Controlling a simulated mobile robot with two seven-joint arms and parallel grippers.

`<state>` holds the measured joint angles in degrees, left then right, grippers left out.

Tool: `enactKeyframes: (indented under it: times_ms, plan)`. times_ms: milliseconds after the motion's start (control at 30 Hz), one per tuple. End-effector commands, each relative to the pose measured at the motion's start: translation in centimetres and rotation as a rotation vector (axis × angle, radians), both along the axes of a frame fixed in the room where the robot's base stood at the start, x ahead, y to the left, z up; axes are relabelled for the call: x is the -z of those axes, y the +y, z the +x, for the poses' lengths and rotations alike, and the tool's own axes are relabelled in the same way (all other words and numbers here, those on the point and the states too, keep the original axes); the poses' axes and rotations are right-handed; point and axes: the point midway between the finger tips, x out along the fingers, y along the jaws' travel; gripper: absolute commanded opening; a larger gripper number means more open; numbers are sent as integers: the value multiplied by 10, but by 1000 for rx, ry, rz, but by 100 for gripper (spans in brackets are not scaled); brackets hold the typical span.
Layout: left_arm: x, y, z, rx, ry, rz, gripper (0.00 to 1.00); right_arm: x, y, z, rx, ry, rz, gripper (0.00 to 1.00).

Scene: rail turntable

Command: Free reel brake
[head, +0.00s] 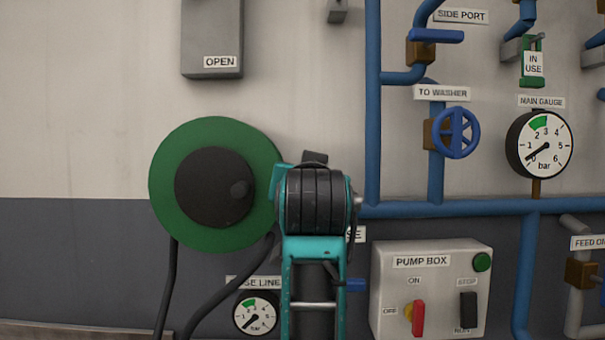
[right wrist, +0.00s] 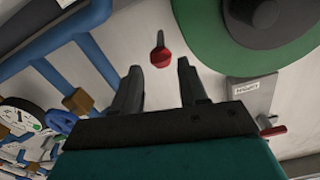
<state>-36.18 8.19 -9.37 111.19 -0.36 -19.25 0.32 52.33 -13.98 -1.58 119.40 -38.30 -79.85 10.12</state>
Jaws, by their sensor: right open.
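The hose reel, a green disc (head: 165,183) with a black hub (head: 210,188), is on the wall left of centre in the head view. The reel also shows at top right in the right wrist view (right wrist: 203,40). Beside it, a small lever with a red knob (right wrist: 160,58) stands out from the wall; my arm seems to hide it in the head view. I cannot read a brake label. My right gripper (right wrist: 158,67) is open and empty, its fingers either side of the red knob in the picture; the depth gap is unclear. My left gripper is out of view.
A grey box (head: 212,35) labelled OPEN is above the reel. The pump box (head: 440,300), blue pipes (head: 373,120), a blue handwheel (head: 457,133) and the main gauge (head: 540,145) are to the right. Black hoses (head: 172,280) hang below the reel, near a small gauge (head: 256,315).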

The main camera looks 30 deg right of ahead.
Motion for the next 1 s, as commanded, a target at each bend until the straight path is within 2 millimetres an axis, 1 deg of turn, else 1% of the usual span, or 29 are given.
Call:
enactKeyframes:
  times_ms: [33, 200, 300, 400, 567, 800, 867, 1000]
  plan:
    - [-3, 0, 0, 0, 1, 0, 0, -2, -6, 11, 4, 3, -3, 43]
    - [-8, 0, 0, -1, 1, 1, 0, -1, -20, 41, 3, 4, -2, 43]
    - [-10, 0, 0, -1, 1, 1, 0, -1, -26, 54, 2, 3, -2, 43]
    - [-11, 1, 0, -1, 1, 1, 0, -1, -30, 63, 1, 1, -1, 43]
    - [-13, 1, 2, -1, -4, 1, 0, 0, -33, 69, 0, 0, -1, 43]
    - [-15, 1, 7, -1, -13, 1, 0, 0, -33, 69, 0, 0, -1, 43]
    - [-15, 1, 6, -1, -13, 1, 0, 0, -33, 69, 0, 0, -1, 38]
    - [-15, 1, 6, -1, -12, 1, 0, 0, -33, 69, 0, 0, -1, 24]
